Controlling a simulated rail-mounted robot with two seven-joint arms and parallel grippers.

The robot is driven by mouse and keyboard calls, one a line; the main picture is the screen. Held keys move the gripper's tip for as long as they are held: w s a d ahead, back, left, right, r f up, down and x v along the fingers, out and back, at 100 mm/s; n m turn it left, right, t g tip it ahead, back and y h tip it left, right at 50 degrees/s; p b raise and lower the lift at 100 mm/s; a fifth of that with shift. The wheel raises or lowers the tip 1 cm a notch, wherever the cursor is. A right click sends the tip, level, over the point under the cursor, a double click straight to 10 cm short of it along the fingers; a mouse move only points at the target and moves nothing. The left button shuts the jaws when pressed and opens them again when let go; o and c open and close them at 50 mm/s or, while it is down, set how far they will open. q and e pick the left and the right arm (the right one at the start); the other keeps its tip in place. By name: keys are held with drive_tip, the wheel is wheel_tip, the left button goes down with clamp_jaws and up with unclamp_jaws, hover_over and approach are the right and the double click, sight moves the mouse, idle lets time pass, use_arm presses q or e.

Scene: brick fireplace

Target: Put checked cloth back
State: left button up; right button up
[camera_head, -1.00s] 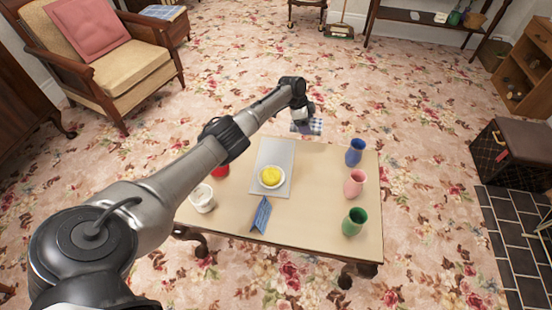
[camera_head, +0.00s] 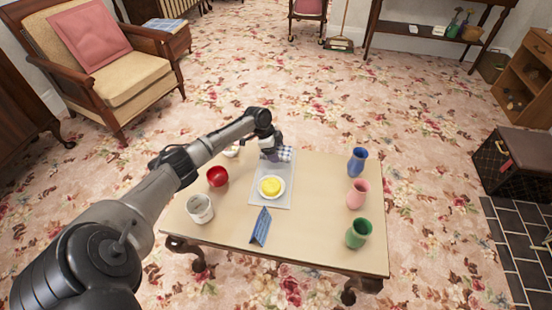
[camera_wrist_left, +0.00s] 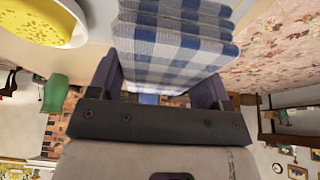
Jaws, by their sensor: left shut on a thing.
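The blue-and-white checked cloth (camera_head: 286,154), folded in layers, is held at the far end of the table. It also fills the upper middle of the left wrist view (camera_wrist_left: 175,40). My left gripper (camera_head: 275,152) is shut on it, with a finger on either side in the wrist view. The cloth is over or near the far end of the grey mat (camera_head: 258,190); I cannot tell whether it touches. A plate with a yellow item (camera_head: 270,187) sits on the mat. My right gripper is not in view.
On the table (camera_head: 315,225) stand a red bowl (camera_head: 217,177), a white pot (camera_head: 200,209), a folded blue item (camera_head: 261,226), and blue (camera_head: 357,161), pink (camera_head: 357,193) and green (camera_head: 358,233) vases. The table's middle right is clear. An armchair (camera_head: 110,65) stands far left.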

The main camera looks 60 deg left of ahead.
use_arm(q)
wheel_tip(320, 180, down, 4)
drive_tip(key=b, duration=0.3)
drive_tip(key=shift+f, duration=0.1)
drive_tip(key=o, duration=0.8)
